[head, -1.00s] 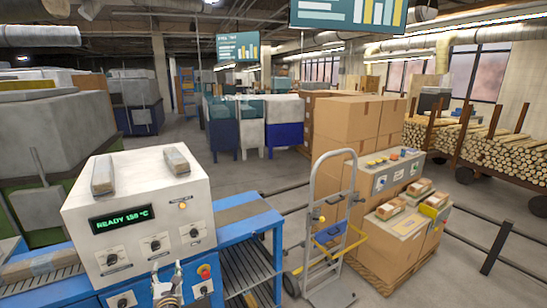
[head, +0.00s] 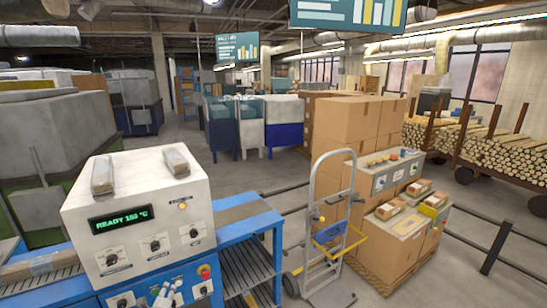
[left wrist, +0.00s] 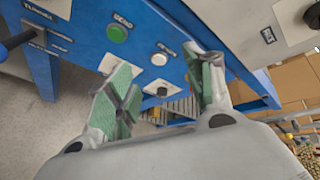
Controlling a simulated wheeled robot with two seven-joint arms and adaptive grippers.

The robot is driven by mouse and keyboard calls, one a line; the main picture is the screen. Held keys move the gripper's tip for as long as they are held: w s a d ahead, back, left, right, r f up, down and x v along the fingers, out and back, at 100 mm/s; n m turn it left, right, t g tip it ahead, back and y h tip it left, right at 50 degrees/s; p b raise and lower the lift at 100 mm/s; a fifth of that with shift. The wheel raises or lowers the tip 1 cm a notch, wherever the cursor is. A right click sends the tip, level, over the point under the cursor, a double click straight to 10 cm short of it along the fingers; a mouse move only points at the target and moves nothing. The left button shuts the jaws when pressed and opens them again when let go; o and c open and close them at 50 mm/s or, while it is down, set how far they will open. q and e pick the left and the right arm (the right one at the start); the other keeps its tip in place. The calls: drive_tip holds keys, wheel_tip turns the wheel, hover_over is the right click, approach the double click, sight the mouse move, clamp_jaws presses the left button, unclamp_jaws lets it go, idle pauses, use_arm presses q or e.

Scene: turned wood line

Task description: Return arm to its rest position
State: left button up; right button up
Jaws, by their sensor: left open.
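My left gripper (head: 166,293) shows at the bottom edge of the head view, in front of the blue control panel of the machine. Only its fingertips show there. In the left wrist view its two green-padded fingers (left wrist: 160,88) are spread apart, with nothing between them. Beyond them is the blue panel (left wrist: 140,60) with a green button (left wrist: 117,33), a white button (left wrist: 159,58) and a black one (left wrist: 162,91). The fingers look apart from the buttons, though the exact gap is unclear. My right gripper is out of view.
The white machine housing (head: 140,240) reads "READY 150 °C". A blue conveyor (head: 240,222) runs beside it. A hand truck (head: 328,225) and a loaded pallet of boxes (head: 400,240) stand to the right. Floor (head: 265,177) behind is clear.

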use_arm(q)
drive_tip(key=s+a+f+n+g, duration=0.1)
drive_tip(key=s+f+n, duration=0.15)
drive_tip(key=f, duration=0.25)
drive_tip(key=s+a+f+n+g+h, duration=0.1)
drive_tip(key=s+a+f+n, duration=0.1)
drive_tip(key=f+n, duration=0.3)
drive_tip(key=s+a+f+n+g, duration=0.1)
drive_tip(key=s+f+n, duration=0.2)
drive_tip(key=f, duration=0.3)
drive_tip(key=s+d+f+n+g+h+b, duration=0.1)
drive_tip(key=s+d+f+n+g, duration=0.2)
drive_tip(key=s+f, duration=1)
drive_tip(key=s+d+f+n+g+b, duration=0.1)
drive_tip(key=s+d+f, duration=0.4)
drive_tip(key=s, duration=0.8)
drive_tip(key=s+d+f+n+g+h+b, duration=0.1)
drive_tip(key=s+d+f, duration=0.4)
drive_tip(key=s, duration=0.7)
drive_tip(key=s+d+f+n+g+b, duration=0.1)
drive_tip(key=s+d+f+n+g, duration=0.2)
drive_tip(key=s, duration=1)
drive_tip(key=d+f, duration=0.3)
drive_tip(key=f, duration=0.1)
drive_tip(key=shift+s+h, duration=0.3)
drive_tip(key=shift+h, duration=0.1)
drive_tip(key=shift+d+f, duration=0.1)
